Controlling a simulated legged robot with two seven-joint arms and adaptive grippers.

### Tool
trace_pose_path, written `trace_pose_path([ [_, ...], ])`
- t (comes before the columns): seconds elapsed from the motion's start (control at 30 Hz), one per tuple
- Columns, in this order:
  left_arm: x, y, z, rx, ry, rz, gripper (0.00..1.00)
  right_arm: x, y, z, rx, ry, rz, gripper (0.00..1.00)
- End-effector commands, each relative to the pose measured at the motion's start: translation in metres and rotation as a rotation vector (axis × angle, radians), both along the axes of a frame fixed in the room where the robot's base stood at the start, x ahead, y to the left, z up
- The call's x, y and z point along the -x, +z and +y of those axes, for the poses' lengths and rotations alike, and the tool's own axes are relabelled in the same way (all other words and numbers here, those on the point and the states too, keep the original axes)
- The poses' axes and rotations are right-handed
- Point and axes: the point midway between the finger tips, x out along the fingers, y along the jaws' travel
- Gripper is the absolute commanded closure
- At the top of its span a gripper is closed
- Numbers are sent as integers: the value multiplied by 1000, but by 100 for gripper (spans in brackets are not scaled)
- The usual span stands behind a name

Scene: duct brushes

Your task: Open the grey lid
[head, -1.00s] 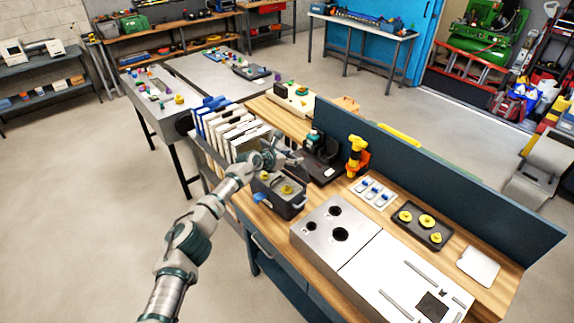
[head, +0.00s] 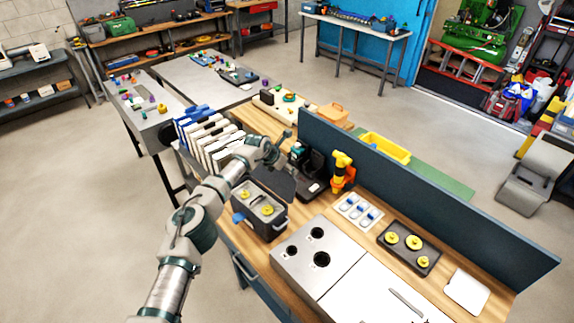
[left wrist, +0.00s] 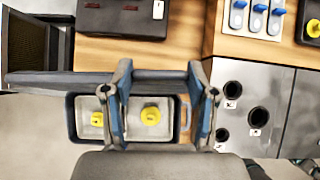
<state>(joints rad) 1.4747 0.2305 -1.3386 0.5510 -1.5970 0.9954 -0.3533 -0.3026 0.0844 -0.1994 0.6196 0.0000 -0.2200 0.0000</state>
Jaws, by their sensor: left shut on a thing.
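The open dark box (head: 262,230) stands on the wooden bench, with two yellow round pieces (head: 267,209) inside. The grey lid (head: 281,184) shows as a raised dark panel behind the box's opening. In the left wrist view it seems to be the dark bar (left wrist: 60,78) seen nearly edge-on along the box's rim. My left gripper (head: 277,150) is above the back of the box. In the left wrist view its fingers (left wrist: 158,90) reach the bar, shut on the lid; the exact contact is hard to see. My right gripper is not in view.
White and blue folders (head: 207,140) stand left of the arm. A black device (head: 308,170) and an orange-yellow tool (head: 342,172) stand behind the box. A metal panel with round holes (head: 318,250) is close on the right. A dark blue partition (head: 430,200) runs along the bench back.

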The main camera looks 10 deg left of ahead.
Motion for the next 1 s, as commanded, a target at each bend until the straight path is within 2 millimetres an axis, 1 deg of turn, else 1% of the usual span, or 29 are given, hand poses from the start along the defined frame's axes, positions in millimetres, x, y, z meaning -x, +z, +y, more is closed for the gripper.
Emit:
trace_pose_path([
  [0.03, 4, -12, 0, -9, -3, 23, 100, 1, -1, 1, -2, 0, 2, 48],
  [0.3, 4, -12, 0, -8, -3, 23, 100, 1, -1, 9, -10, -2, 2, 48],
  [0.33, 4, -12, 0, -8, -3, 23, 35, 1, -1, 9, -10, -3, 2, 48],
  [0.37, 4, -12, 0, -8, -3, 23, 27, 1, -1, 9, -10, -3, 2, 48],
  [0.4, 4, -12, 0, -8, -2, 24, 17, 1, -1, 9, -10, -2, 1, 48],
  [0.67, 3, -10, 1, -7, 0, 18, 17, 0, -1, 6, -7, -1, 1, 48],
  [0.77, 3, -8, 1, -5, 0, 16, 17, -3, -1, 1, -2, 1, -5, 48],
  [0.87, 4, -4, 3, -4, 1, 14, 17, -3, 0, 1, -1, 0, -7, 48],
  [1.0, 10, 9, 7, -4, -2, 10, 17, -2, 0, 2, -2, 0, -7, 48],
])
